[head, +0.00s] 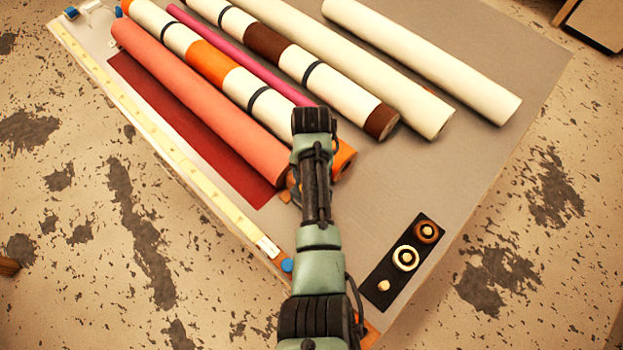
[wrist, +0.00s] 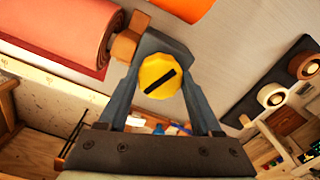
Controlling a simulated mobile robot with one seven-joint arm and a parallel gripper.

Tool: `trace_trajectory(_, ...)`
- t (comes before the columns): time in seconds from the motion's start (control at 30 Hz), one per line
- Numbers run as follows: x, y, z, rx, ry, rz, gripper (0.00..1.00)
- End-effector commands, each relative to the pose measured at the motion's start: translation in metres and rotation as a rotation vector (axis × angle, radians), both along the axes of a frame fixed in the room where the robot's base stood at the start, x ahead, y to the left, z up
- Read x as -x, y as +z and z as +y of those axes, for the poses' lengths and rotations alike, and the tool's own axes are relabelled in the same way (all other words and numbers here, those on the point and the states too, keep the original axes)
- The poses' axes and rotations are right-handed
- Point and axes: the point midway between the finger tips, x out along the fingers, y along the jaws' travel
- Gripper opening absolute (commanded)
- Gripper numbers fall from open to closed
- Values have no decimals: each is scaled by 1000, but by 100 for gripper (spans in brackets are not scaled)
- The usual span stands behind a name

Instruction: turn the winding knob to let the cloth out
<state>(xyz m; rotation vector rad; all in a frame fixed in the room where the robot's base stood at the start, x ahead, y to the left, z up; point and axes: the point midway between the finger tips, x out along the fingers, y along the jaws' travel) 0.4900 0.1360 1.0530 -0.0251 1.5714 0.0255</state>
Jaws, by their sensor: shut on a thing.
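The winding knob (wrist: 160,77) is a yellow disc with a black bar across its face, slanting up to the right in the wrist view. My gripper (wrist: 168,58) is shut on it, with one grey-blue finger on each side. An orange-brown block (wrist: 127,40) sits between the knob and the end of the salmon roll (wrist: 65,35). In the head view the salmon roll (head: 200,95) lies slantwise, and a dark red cloth (head: 190,130) lies flat along its left side. My arm hides the knob and gripper there.
Several white, orange, pink and brown rolls (head: 425,60) lie to the right on the grey table (head: 480,170). A yellowish measuring strip (head: 165,145) runs along the left edge. A black panel (head: 382,272) with round knobs lies at the front right corner.

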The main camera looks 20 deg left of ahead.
Motion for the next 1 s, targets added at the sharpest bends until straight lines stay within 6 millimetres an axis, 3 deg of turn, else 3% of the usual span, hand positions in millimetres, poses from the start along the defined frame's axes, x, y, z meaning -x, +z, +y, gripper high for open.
trace_trajectory(0.5,-1,0,0,0,351,-1,10)
trace_trajectory(1.0,1,1,1,-1,424,1,10)
